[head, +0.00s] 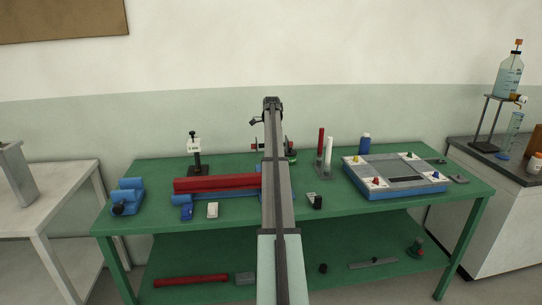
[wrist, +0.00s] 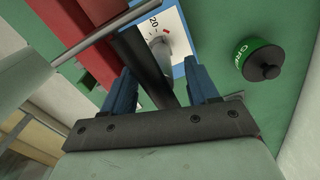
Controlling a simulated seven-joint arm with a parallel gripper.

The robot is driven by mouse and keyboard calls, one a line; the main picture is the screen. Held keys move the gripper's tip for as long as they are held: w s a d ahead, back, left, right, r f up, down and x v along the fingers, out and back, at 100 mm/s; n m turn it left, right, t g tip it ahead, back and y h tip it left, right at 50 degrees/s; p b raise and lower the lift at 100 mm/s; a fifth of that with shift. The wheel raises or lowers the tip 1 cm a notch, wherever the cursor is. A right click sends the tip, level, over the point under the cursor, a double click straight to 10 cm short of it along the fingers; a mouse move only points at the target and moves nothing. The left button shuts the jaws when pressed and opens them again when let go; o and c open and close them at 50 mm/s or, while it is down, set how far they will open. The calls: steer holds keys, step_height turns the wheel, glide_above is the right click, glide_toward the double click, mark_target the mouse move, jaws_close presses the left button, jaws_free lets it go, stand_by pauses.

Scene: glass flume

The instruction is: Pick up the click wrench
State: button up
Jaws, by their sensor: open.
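In the wrist view my gripper (wrist: 164,78) is open, with its two blue fingers apart. A dark bar (wrist: 140,62) runs at a slant into the gap between the fingers. I cannot tell whether it is the click wrench, or whether a finger touches it. A blue-edged panel (wrist: 171,24) with a dial marked 20 lies just beyond the fingertips. A grey rod (wrist: 110,24) and a broad red part (wrist: 78,32) are to the upper left. In the head view my own arm hides the middle of the green table; no click wrench shows clearly there.
A green tin with a black knob (wrist: 260,61) stands right of the fingers. On the green table (head: 144,170) are a red cylinder (head: 217,183), a blue block (head: 127,198), upright red and white tubes (head: 328,151) and a large blue-and-grey panel (head: 395,174).

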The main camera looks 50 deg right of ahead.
step_height(320, 180, down, 2)
steer(key=shift+f, duration=0.2)
jaws_close()
stand_by(0.4)
